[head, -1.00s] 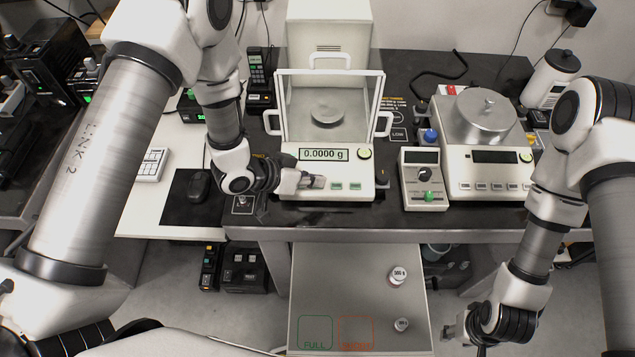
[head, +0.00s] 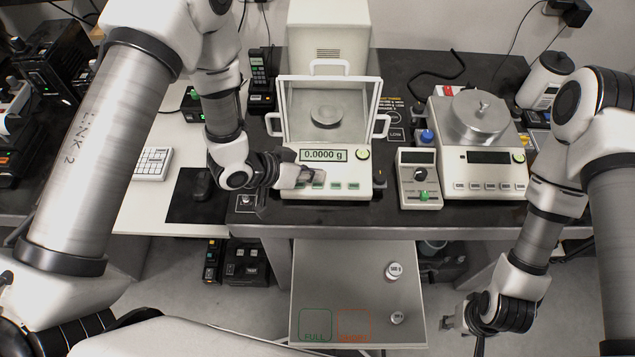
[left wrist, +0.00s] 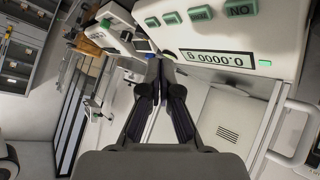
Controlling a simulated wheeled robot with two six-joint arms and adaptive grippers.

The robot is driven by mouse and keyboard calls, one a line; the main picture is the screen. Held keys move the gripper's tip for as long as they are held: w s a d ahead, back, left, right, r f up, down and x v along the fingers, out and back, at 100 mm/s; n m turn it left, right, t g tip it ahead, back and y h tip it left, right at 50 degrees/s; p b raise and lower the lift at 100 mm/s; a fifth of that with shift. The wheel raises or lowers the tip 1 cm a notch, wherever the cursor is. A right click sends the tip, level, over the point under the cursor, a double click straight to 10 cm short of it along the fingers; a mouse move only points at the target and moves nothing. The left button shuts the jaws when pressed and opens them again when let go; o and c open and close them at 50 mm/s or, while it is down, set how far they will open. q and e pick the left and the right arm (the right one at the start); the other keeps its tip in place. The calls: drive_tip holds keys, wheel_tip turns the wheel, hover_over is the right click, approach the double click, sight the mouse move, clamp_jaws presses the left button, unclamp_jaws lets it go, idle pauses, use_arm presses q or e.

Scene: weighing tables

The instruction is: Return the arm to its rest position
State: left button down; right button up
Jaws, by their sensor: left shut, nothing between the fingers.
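My left gripper (head: 312,177) is shut and empty, in front of the lower left of the analytical balance (head: 345,187). It also shows in the left wrist view (left wrist: 158,68), with its fingers together. The balance display (head: 324,155) reads 0.0000 g, and it shows upside down in the left wrist view (left wrist: 217,59). I cannot tell whether the gripper touches the balance front. My right gripper (head: 447,322) is low at the right, beside the lower tray; its finger gap is too small to tell.
A grey tray (head: 350,280) below the table holds two small weights (head: 394,271), (head: 397,317). A second balance (head: 480,170) with a metal pan and a small control box (head: 419,185) stand right of the analytical balance.

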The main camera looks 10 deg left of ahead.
idle(0.4)
use_arm(q)
drive_tip(key=s+a+f+n+y, duration=0.1)
drive_tip(key=s+f, duration=0.1)
drive_tip(key=s+a+f+y, duration=0.1)
drive_tip(key=s+a+f, duration=0.1)
drive_tip(key=s+a+f+n+g+y, duration=0.1)
drive_tip(key=s+a+f, duration=0.1)
drive_tip(key=shift+a+f+n, duration=0.1)
drive_tip(key=shift+f+n, duration=0.05)
drive_tip(key=shift+n, duration=0.15)
drive_tip(key=s+a+f+n+g+y+b, duration=0.1)
drive_tip(key=s+a+f, duration=0.3)
drive_tip(key=s, duration=0.4)
drive_tip(key=s+a+f+n+g+y+b, duration=0.2)
drive_tip(key=s+a+f+g+y+b, duration=0.1)
drive_tip(key=s, duration=0.6)
wheel_tip(320, 180, down, 3)
drive_tip(key=shift+s+a+f+n+g+y+b, duration=0.3)
drive_tip(key=shift+a+g+y, duration=0.3)
drive_tip(key=shift+a, duration=0.55)
drive_tip(key=shift+r, duration=0.1)
